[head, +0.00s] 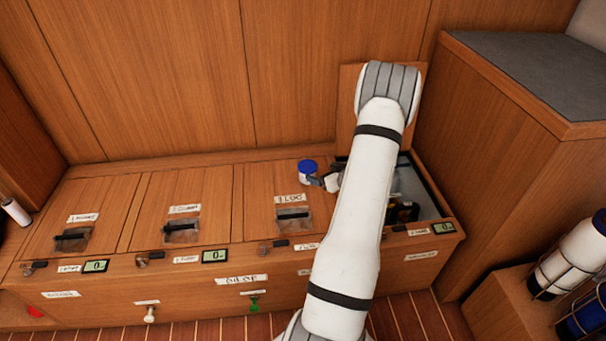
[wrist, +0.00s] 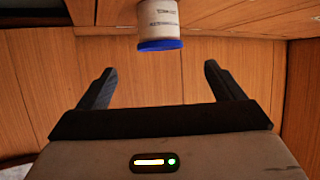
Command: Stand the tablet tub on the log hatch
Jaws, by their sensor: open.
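The tablet tub (head: 307,172), white with a blue lid, stands upright at the back right of the log hatch (head: 257,205), a closed wooden lid labelled LOG. My gripper (head: 317,182) is just right of the tub, largely hidden by my arm. In the wrist view the tub (wrist: 158,16) appears lid-down at the top edge, partly cut off. My gripper (wrist: 160,72) shows two spread fingers there, with nothing between them and the tub beyond their tips.
Right of the log hatch a compartment (head: 428,195) is open, its lid (head: 347,105) raised against the wall. Two more closed hatches (head: 180,210) lie to the left. A tall cabinet (head: 515,130) stands at the right. Caged bottles (head: 570,262) sit low at the far right.

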